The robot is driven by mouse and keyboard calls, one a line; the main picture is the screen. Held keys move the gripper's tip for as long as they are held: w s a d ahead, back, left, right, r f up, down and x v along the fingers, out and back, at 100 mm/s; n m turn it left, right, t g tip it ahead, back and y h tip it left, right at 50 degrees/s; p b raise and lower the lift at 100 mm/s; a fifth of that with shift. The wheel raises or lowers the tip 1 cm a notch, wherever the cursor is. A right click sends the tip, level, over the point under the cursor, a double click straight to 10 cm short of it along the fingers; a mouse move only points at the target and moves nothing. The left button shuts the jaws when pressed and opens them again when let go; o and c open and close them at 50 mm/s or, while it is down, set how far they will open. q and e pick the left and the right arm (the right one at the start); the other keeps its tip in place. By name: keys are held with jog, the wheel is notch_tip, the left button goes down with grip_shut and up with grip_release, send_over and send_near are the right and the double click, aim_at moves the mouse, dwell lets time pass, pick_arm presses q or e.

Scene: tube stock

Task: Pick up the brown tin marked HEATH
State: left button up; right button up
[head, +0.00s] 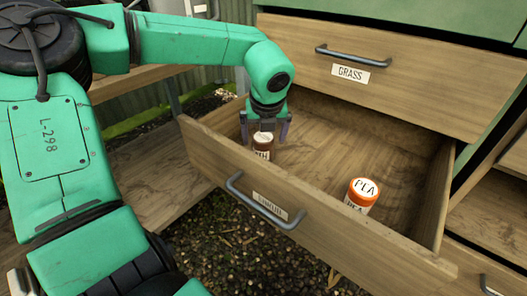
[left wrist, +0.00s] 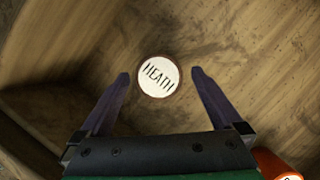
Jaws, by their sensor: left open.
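The brown tin (head: 263,146) stands upright in the open drawer, near its left corner. Its white lid, marked HEATH, shows in the left wrist view (left wrist: 159,76). My left gripper (head: 264,136) points down over the tin, with one finger on each side of it in the head view. In the left wrist view the gripper (left wrist: 160,76) is open and its fingers are apart from the tin, with a gap on both sides. My right gripper is not in view.
An orange tin marked PEA (head: 361,194) stands in the same drawer (head: 320,235), to the right. A shut drawer marked GRASS (head: 400,75) is above and behind. The drawer's front and left walls rise close to the brown tin. The drawer floor between the tins is clear.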

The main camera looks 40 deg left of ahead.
pick_arm(q)
jog(key=b+x, duration=0.1)
jog(key=x, duration=0.3)
jog(key=shift+w+a+f, duration=0.1)
jog(key=shift+a+f, duration=0.05)
jog(key=shift+f, duration=0.2)
jog(key=shift+r, duration=0.1)
jog(key=shift+c, duration=1.2)
jog(key=c, duration=1.2)
